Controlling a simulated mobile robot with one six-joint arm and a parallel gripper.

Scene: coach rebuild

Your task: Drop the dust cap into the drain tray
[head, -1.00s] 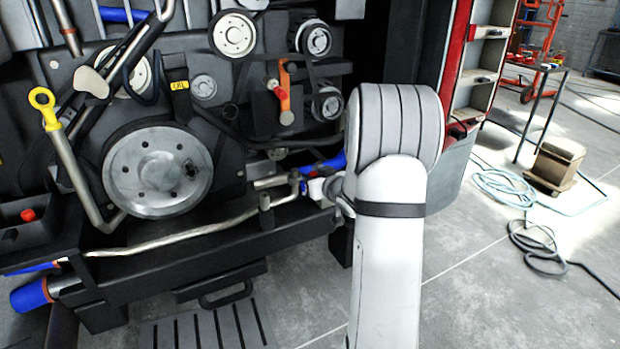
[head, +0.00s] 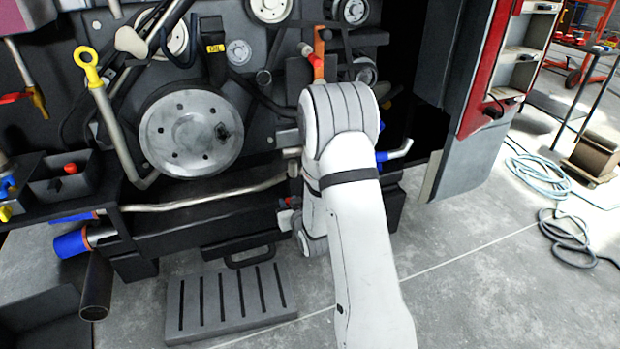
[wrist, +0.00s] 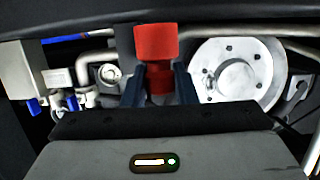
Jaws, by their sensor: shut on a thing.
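The red dust cap (wrist: 155,45) is held upright in the wrist view between the two dark blue fingers of my gripper (wrist: 159,85). The gripper is shut on it, and nothing shows beneath the cap. In the head view my own arm largely hides the gripper, low in front of the engine. A dark open-topped box (head: 45,303) on the floor at lower left in the head view may be the drain tray. It is partly cut off by the frame edge, and the cap is well to its right.
A large grey pulley (head: 185,135) and a pale pipe (head: 205,198) are close by. A slotted grey step (head: 228,300) sits low in front. A small parts tray (head: 75,187) is at left, above a blue-ended pipe (head: 72,243). A hose (head: 545,178) lies on the floor at right.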

